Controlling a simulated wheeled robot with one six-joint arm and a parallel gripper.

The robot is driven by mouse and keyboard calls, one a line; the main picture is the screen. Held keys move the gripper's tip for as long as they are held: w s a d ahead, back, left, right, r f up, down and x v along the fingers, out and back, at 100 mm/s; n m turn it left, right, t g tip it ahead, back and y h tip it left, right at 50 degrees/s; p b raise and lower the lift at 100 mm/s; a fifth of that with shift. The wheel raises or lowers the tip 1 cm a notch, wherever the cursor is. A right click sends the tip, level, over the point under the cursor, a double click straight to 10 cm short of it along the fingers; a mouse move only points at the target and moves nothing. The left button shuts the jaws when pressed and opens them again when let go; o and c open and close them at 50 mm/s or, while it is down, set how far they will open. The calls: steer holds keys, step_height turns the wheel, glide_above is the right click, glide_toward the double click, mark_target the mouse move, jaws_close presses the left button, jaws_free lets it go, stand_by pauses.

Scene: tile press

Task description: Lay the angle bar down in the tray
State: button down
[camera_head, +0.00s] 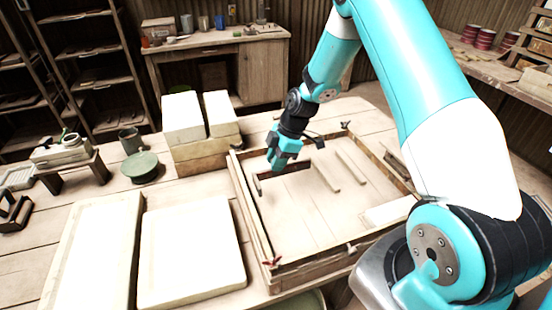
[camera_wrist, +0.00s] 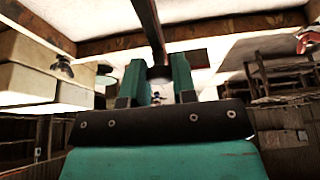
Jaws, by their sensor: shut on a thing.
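My gripper (camera_head: 284,160) reaches down over the left back part of the wooden tray (camera_head: 242,205). In the wrist view, the bar (camera_wrist: 147,22) runs away from between the two teal fingertips (camera_wrist: 157,78). The tray is a shallow wooden frame with a pale floor. The bar is within the tray's outline in the head view. I cannot tell whether it touches the floor. The fingers hide part of it.
Two pale strips (camera_head: 325,176) (camera_head: 352,166) lie in the tray. Pale blocks (camera_head: 184,118) on wood stand behind its left corner. Large pale slabs (camera_head: 190,250) lie to its left, with a green round lid (camera_head: 141,166) beyond. Small clamps sit on the tray's rim.

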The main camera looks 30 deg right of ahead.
steer(key=shift+f+b, duration=2.15)
steer(key=shift+f, duration=0.85)
steer(key=shift+f, duration=0.25)
steer(key=c, duration=0.8)
jaws_free()
steer(key=shift+b, duration=0.3)
steer(key=shift+c, duration=0.2)
steer(key=b+v, duration=0.2)
steer(key=v, duration=1.5)
step_height(320, 180, up, 4)
steer(key=m, duration=0.2)
glide_above(277, 176)
steer(key=s+a, duration=0.2)
steer(key=s, duration=0.2)
steer(key=s+a+r+m, duration=0.2)
steer(key=s+a+r, duration=0.1)
steer(key=s+a, duration=0.6)
steer(key=s+a+m, duration=0.2)
steer(key=s, duration=0.5)
steer(key=s+a+m, duration=0.2)
steer(key=s+a, duration=0.1)
steer(key=s, duration=0.4)
steer(key=shift+a+r+m+g, duration=0.35)
steer(key=shift+r+m+g, duration=0.05)
steer(key=shift+r, duration=0.1)
